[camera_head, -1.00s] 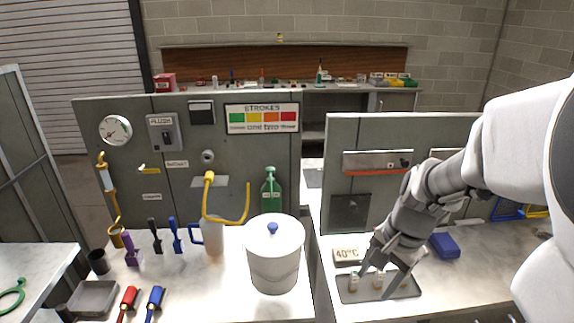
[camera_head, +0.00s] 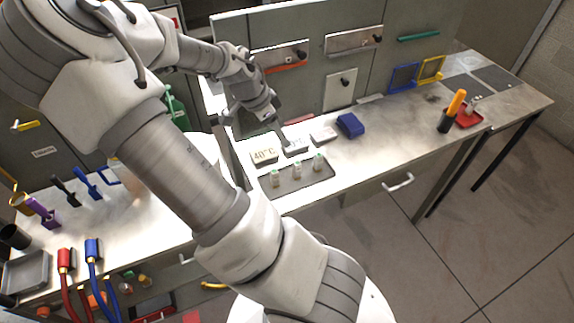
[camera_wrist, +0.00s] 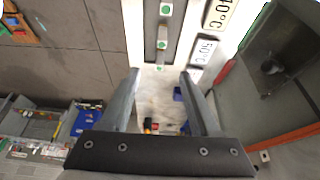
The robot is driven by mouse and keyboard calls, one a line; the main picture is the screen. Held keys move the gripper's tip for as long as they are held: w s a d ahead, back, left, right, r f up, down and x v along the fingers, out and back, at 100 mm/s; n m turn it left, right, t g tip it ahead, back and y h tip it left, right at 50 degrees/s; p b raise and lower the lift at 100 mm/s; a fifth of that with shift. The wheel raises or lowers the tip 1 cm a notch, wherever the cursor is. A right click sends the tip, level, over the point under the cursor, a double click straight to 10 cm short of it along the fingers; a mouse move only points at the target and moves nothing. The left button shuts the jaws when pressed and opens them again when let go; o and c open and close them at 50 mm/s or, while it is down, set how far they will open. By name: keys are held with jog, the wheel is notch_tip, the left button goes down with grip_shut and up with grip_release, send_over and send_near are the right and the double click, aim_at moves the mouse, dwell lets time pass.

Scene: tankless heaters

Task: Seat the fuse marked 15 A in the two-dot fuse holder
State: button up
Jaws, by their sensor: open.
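Three small white fuses with green tops, at left (camera_head: 275,179), middle (camera_head: 297,171) and right (camera_head: 318,162), stand on a dark tray (camera_head: 292,189) on the bench. I cannot read their ratings. In the wrist view they show near the top, one of them (camera_wrist: 161,43) ahead of the fingers. My gripper (camera_head: 264,132) is over the bench, behind the tray by the number plaques. In the wrist view my gripper (camera_wrist: 160,72) is open and empty. Steel plates are on the upright panel, but I cannot make out which is the two-dot fuse holder.
A 40°C plaque (camera_head: 264,156) and a 50°C plaque (camera_wrist: 203,50) lie beside the tray. A blue block (camera_head: 350,125) sits to their right. Steel plates (camera_head: 280,57) (camera_head: 353,39) (camera_head: 340,89) are on the panel behind. The bench right of the tray (camera_head: 390,130) is mostly clear.

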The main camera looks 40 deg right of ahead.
send_over(297, 163)
jog(key=a, duration=0.2)
jog(key=f, duration=1)
jog(key=shift+d+f+b, duration=0.15)
jog(key=shift+d+b, duration=0.1)
jog(key=shift+b, duration=0.15)
jog(key=shift+w+a+x, duration=0.1)
jog(key=shift+x, duration=0.9)
jog(key=shift+w+a+x, duration=0.1)
jog(key=shift+w+x, duration=0.05)
jog(key=shift+x, duration=0.85)
jog(key=shift+w+a+x, duration=0.1)
jog(key=shift+x, duration=0.95)
jog(key=shift+f, duration=0.1)
grip_shut()
